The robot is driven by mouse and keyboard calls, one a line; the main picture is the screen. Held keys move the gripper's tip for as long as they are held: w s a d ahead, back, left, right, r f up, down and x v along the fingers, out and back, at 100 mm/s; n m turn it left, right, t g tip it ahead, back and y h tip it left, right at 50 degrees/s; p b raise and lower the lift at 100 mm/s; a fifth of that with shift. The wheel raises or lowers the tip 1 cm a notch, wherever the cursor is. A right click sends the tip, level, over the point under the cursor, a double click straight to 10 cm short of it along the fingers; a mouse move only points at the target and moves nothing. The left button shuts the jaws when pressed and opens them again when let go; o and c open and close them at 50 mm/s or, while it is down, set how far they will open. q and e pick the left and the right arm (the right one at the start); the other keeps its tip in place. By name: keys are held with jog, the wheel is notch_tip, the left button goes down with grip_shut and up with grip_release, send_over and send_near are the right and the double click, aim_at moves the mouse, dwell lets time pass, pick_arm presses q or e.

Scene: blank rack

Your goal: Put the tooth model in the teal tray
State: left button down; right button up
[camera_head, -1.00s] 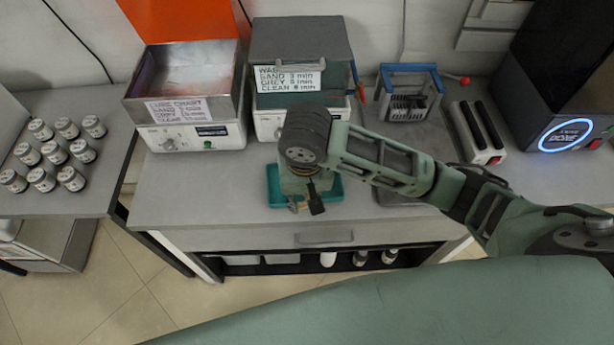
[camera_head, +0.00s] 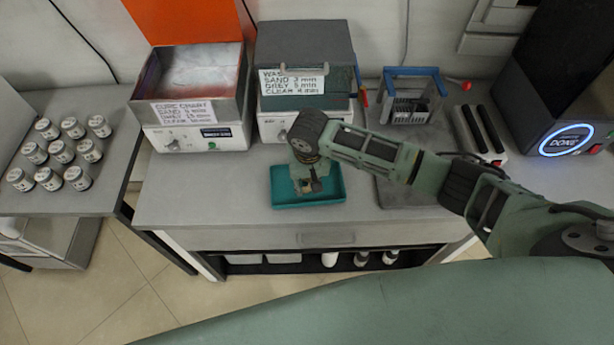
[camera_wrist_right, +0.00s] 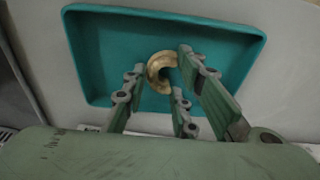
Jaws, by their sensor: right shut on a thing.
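The teal tray (camera_head: 325,192) lies on the grey bench in the head view, and it fills much of the right wrist view (camera_wrist_right: 95,50). My right gripper (camera_head: 308,188) points down over the tray. In the right wrist view, my right gripper (camera_wrist_right: 165,85) is shut on the tooth model (camera_wrist_right: 158,64), a small beige curved piece between the fingertips. The model appears over the tray floor; whether it touches the floor cannot be told. In the head view the fingers mostly hide the model. My left gripper is not in view.
A curing unit with an open metal bin (camera_head: 190,95) and a lidded wash unit (camera_head: 305,60) stand behind the tray. A blue-framed rack (camera_head: 412,95) stands at the back right. Several small jars (camera_head: 62,150) sit on the left table. Bench left of the tray is clear.

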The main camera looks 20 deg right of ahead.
aim_at(308, 188)
jog(key=o, duration=0.9)
jog(key=shift+f, duration=0.1)
jog(key=r, duration=0.4)
jog(key=s+r, duration=0.1)
jog(key=r, duration=0.7)
jog(key=shift+s+a+b, duration=0.2)
jog(key=shift+s+b, duration=0.1)
jog(key=shift+s, duration=0.1)
